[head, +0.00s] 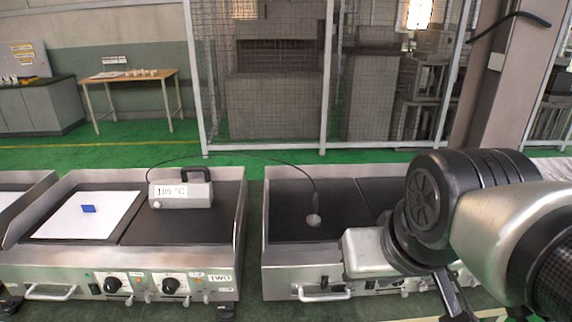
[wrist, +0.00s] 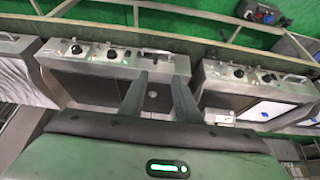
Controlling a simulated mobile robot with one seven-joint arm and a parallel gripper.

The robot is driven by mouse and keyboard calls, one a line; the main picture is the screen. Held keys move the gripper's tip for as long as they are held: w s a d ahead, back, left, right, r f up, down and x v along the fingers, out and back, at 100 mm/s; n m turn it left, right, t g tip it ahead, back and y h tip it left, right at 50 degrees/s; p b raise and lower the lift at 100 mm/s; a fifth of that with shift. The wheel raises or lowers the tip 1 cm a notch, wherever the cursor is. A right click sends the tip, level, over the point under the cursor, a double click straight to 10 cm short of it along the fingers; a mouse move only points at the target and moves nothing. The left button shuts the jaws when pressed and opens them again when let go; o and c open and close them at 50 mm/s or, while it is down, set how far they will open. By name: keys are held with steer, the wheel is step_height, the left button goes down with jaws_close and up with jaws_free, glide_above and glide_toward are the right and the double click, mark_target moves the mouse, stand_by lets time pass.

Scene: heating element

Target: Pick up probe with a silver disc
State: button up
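The probe (head: 316,200) is a thin dark handle with a round silver disc (head: 313,220) at its lower end. It stands nearly upright on the dark plate of the right griddle (head: 300,237). A black cable arches left from it to a grey meter (head: 182,190) reading about 105 °C. In the wrist view a small pale round spot (wrist: 153,94), likely the disc, shows between the fingers. My gripper (wrist: 157,76) is open and empty, apart from the probe. The arm is at the right in the head view, where I cannot make out the fingertips.
The left griddle (head: 240,215) holds the meter and a white sheet (head: 85,222) with a blue block (head: 89,209). Raised metal walls edge the griddles, and knobs (head: 171,285) line the fronts. A wire-mesh fence (head: 327,75) stands behind. Space above the plates is mostly clear, except the cable.

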steer(key=shift+o, duration=0.4)
steer(key=shift+o, duration=1.3)
steer(key=shift+w, duration=0.2)
steer(key=w+f+n+t+b, duration=0.1)
steer(key=w+f+t+b, duration=0.15)
steer(key=w, duration=1.25)
steer(key=n+t+y+b, duration=0.1)
steer(key=t+y+b, duration=0.15)
steer(key=t, duration=0.45)
glide_toward(316, 198)
steer(key=s+a+r, duration=0.3)
steer(key=s+a, duration=0.1)
steer(key=s, duration=0.1)
step_height(316, 198, down, 5)
steer(key=w+d+m+t+h+b, duration=0.2)
steer(key=w+t+h, duration=0.1)
steer(key=shift+y, duration=0.25)
steer(key=w, duration=1.1)
steer(key=shift+w+d+f+b, duration=0.1)
steer(key=shift+d+f+b, duration=0.05)
steer(key=shift+b, duration=0.15)
steer(key=shift+w+r+b, duration=0.15)
steer(key=shift+w+b, duration=0.05)
steer(key=shift+w, duration=1.2)
steer(key=shift+w+r+b, duration=0.15)
steer(key=shift+w, duration=1.3)
jaws_close()
